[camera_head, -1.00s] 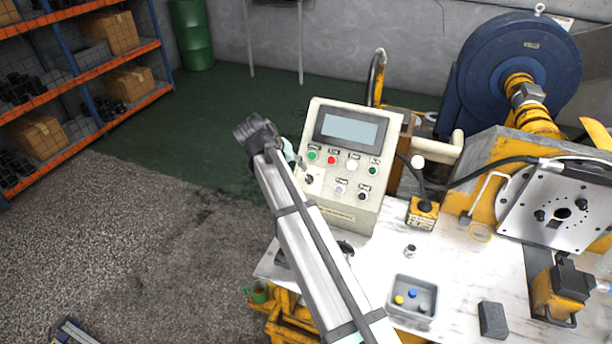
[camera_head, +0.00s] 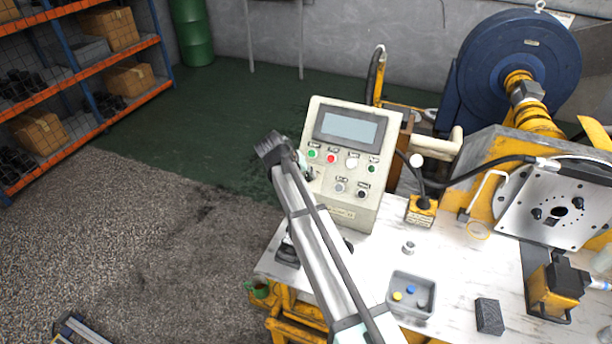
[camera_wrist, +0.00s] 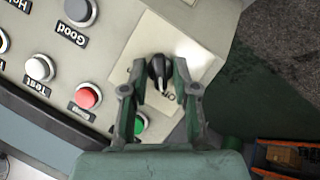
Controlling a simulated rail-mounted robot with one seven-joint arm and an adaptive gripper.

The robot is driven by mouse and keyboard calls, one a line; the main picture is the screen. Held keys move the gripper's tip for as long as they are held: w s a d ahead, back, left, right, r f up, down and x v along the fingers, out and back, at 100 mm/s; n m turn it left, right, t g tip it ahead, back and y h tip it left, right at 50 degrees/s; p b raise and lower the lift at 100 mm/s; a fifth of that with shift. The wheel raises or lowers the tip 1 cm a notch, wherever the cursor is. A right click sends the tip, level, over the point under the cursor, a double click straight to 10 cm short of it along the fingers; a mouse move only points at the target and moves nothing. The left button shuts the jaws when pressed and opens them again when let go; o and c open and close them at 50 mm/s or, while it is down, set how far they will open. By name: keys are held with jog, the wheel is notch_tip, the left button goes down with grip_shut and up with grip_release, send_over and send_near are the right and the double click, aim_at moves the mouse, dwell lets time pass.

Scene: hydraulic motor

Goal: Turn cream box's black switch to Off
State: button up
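The cream box (camera_head: 345,211) stands on the table with its sloped button panel facing me. In the wrist view, its black switch (camera_wrist: 158,72) sits on a pale plate, with a white mark pointing down toward a label that seems to read On, seen upside down. My gripper (camera_wrist: 160,68) is open, with one finger on each side of the switch. Narrow gaps seem to show beside the knob; contact is not clear. In the head view, my gripper (camera_head: 305,171) is at the panel's left edge, and the switch is mostly hidden there.
Green (camera_wrist: 140,124), red (camera_wrist: 88,96) and white (camera_wrist: 40,68) buttons lie close to my fingers. A grey tray (camera_head: 412,309) and a dark block (camera_head: 489,316) are on the table. Yellow machinery stands to the right. The floor left of the box is open.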

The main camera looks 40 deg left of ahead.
grip_shut()
jog(key=shift+s+n+h, duration=0.1)
jog(key=shift+n+h, duration=0.2)
jog(key=shift+n, duration=0.6)
jog(key=o, duration=0.5)
grip_release()
jog(key=shift+o, duration=0.2)
jog(key=v, duration=1.2)
jog(key=shift+s+f, duration=0.2)
jog(key=shift+f, duration=0.1)
